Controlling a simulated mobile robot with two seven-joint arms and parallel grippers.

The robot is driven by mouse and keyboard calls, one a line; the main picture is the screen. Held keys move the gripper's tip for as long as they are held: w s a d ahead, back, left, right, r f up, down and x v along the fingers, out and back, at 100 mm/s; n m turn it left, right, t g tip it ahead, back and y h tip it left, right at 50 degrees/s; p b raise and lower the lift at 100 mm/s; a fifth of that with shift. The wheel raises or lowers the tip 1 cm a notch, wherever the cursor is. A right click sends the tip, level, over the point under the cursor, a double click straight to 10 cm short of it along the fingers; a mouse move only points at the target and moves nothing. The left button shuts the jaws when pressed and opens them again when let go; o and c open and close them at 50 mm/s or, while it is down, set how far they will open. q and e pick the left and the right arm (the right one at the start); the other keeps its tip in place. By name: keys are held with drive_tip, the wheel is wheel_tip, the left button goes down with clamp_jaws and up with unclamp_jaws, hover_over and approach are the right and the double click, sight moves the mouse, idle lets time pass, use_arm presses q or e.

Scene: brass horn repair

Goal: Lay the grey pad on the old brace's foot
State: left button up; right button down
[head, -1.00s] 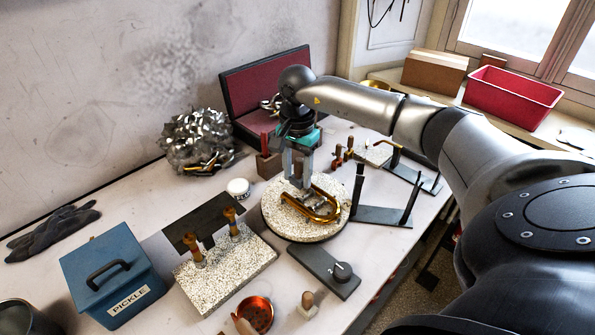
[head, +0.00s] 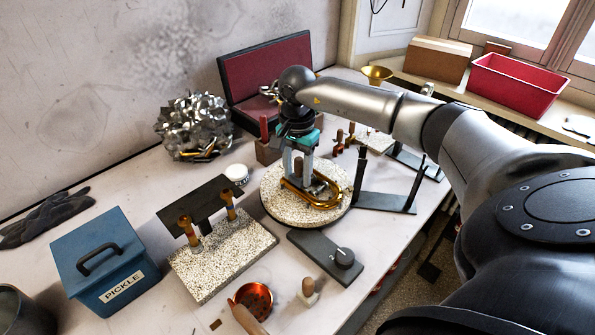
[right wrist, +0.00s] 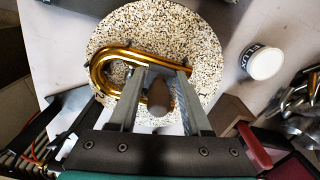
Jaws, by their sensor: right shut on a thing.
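A brass U-shaped tube (head: 325,204) lies on a round speckled turntable (head: 285,212); it also shows in the right wrist view (right wrist: 108,62). My right gripper (head: 303,180) points down over the tube. Its fingers (right wrist: 165,75) are shut on the grey pad (right wrist: 163,72), which has a brown wooden knob (right wrist: 158,97) showing between them. The pad is at or just above the tube; I cannot tell if it touches. The old brace's foot is not clear under the pad and fingers. My left gripper is not in view.
A grey bar with a round knob (head: 325,258) lies in front of the turntable. A dark stand with uprights (head: 385,201) is close on its right. A white jar (head: 236,174) and speckled block (head: 225,258) are on its left. A blue PICKLE box (head: 110,270) stands farther left.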

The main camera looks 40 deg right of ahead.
sight(297, 159)
drive_tip(key=shift+f+b, duration=0.3)
drive_tip(key=shift+f, duration=0.1)
unclamp_jaws()
idle(0.5)
drive_tip(key=shift+r, duration=0.15)
drive_tip(key=shift+r+p, duration=2.65)
drive_tip(key=shift+r, duration=0.75)
